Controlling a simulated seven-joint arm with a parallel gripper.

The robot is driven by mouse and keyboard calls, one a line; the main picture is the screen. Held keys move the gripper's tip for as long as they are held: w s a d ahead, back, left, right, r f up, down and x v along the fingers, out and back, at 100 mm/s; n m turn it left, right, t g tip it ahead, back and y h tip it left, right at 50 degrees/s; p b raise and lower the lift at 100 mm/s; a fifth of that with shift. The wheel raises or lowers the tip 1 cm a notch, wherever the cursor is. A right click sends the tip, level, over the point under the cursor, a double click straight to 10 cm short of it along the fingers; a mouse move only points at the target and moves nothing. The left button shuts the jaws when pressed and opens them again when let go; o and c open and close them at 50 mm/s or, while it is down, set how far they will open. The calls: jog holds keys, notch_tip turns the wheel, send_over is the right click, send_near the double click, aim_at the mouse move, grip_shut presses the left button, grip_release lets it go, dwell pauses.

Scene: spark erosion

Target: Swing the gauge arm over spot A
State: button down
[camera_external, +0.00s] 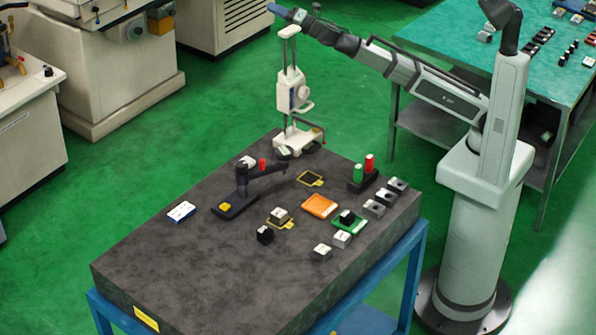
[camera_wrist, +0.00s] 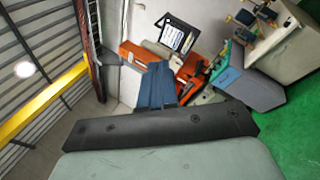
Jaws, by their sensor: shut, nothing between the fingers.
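The dark gauge arm (camera_external: 265,169) reaches right from its upright post on a dark base (camera_external: 235,205) with a yellow button. Its free end stops short of a yellow-outlined square (camera_external: 311,179) on the granite plate. A second yellow-outlined square (camera_external: 288,224) lies nearer the front, with a small block on it. I cannot read which is spot A. My gripper (camera_external: 273,9) is high beyond the back of the plate, well away from the gauge arm. Its blue fingers (camera_wrist: 155,84) are shut and empty in the wrist view, which shows no gauge arm.
A tall white height gauge (camera_external: 293,92) stands at the plate's back edge, under my arm. An orange tray (camera_external: 320,206), a green board (camera_external: 349,222), red and green cylinders (camera_external: 364,170) and several small blocks crowd the right side. The plate's front left (camera_external: 180,265) is clear.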

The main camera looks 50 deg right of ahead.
jog(key=s+a+r+n+g+y, duration=0.25)
jog(key=s+a+r+y, duration=0.45)
jog(key=s+a+r, duration=0.55)
jog(key=s+a+r+m+g+y, duration=0.1)
jog(key=s+a+g+y, duration=0.25)
jog(key=s+a, duration=0.6)
jog(key=s+a+m+g+y, duration=0.1)
jog(key=s+a+g+y, duration=0.4)
jog(key=s, duration=0.7)
jog(key=s+a+r+m+g+y, duration=0.1)
jog(key=s+a+g, duration=0.2)
jog(key=s+a, duration=0.65)
jog(key=w+d+f+m+h, duration=0.1)
jog(key=w+f+m+h, duration=0.35)
jog(key=f, duration=0.35)
jog(key=w+d+f+m+t+h, duration=0.1)
jog(key=w+d+f+m+h, duration=0.15)
jog(key=w+f+m, duration=0.45)
jog(key=w+f+m+h, duration=0.3)
jog(key=w+f+h, duration=0.1)
jog(key=f, duration=0.5)
jog(key=d+f+m+g+h, duration=0.2)
jog(key=d+f+g, duration=0.2)
jog(key=f, duration=0.5)
jog(key=w+d+f+m+g+h, duration=0.1)
jog(key=d+f+m+g+h, duration=0.1)
jog(key=d+f, duration=0.5)
jog(key=shift+d+f+g+h, duration=0.4)
jog(key=shift+f+g+h, duration=0.05)
jog(key=shift+f+g, duration=0.5)
